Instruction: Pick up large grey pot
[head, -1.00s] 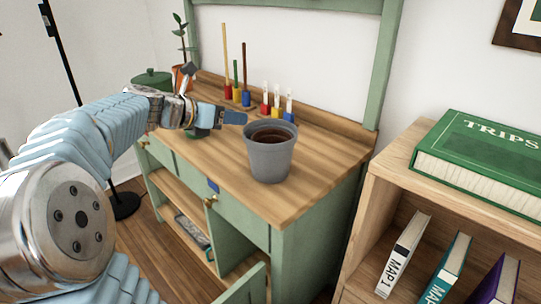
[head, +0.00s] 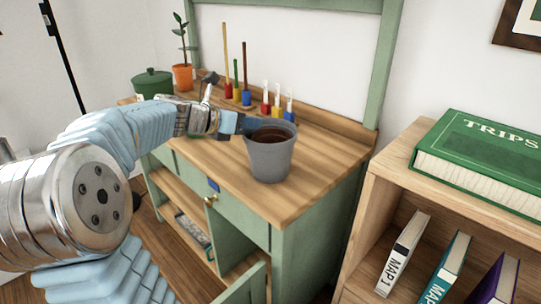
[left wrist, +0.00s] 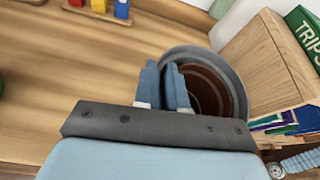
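The large grey pot (head: 270,158) stands upright near the front right of the wooden desktop, with dark brown contents inside its rim. My left gripper (head: 244,124) is at the pot's left rim, reaching in from the left. In the left wrist view the pot (left wrist: 222,64) lies right of and behind the two blue fingers (left wrist: 162,84). The fingers are close together, with the near edge of the rim running behind or between them. I cannot tell whether they press on the pot wall. My right gripper is in neither view.
The green desk's wooden top (head: 315,160) is clear around the pot. Colored peg holders (head: 245,95), an orange planter (head: 183,77) and a green lidded pot (head: 152,82) stand farther back. A wooden bookshelf (head: 390,170) with a green book (head: 485,155) stands at right.

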